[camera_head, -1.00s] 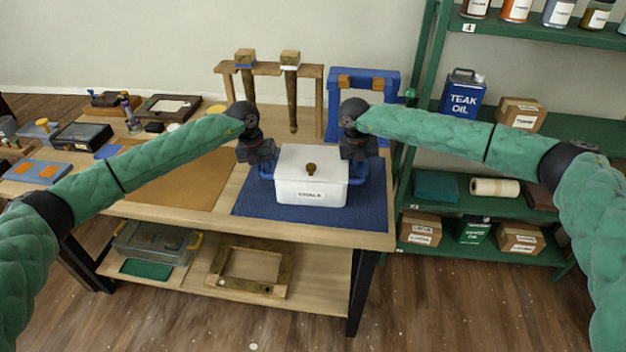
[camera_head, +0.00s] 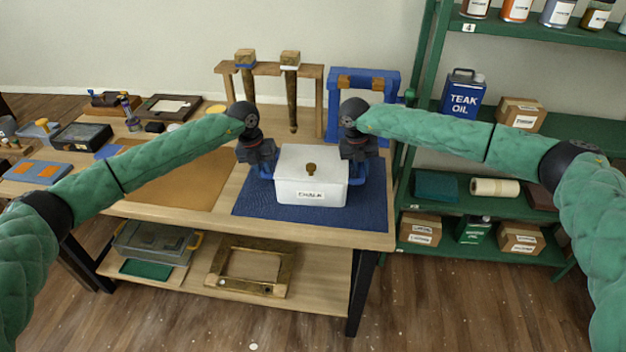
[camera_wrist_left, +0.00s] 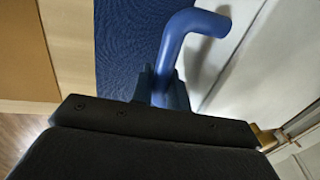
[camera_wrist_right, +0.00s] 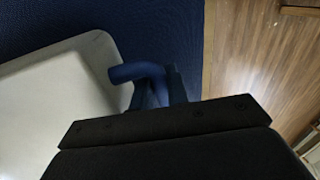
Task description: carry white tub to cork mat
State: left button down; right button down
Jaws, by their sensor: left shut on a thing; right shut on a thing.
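The white tub (camera_head: 311,188), labelled CHALK with a knob on its lid, is on or just above the blue mat (camera_head: 262,208); I cannot tell whether it touches. The cork mat (camera_head: 180,180) lies bare on the bench to the left. My left gripper (camera_head: 262,168) is shut on the tub's left blue handle (camera_wrist_left: 190,28). My right gripper (camera_head: 358,166) is shut on the right blue handle (camera_wrist_right: 138,72). The white tub also shows in the right wrist view (camera_wrist_right: 50,105). The handles are partly hidden by the grippers.
A wooden rack (camera_head: 270,70) with hanging mallets and a blue frame (camera_head: 362,78) stand behind the tub. A green shelf unit (camera_head: 480,255) is close on the right. A black box (camera_head: 82,136) and other items lie at the bench's left end.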

pick_arm(q)
jog(key=shift+w+a+r, duration=0.1)
jog(key=shift+w+r, duration=0.05)
jog(key=shift+r, duration=0.05)
pick_arm(e)
jog(key=shift+w+r, duration=0.1)
jog(key=shift+r, duration=0.05)
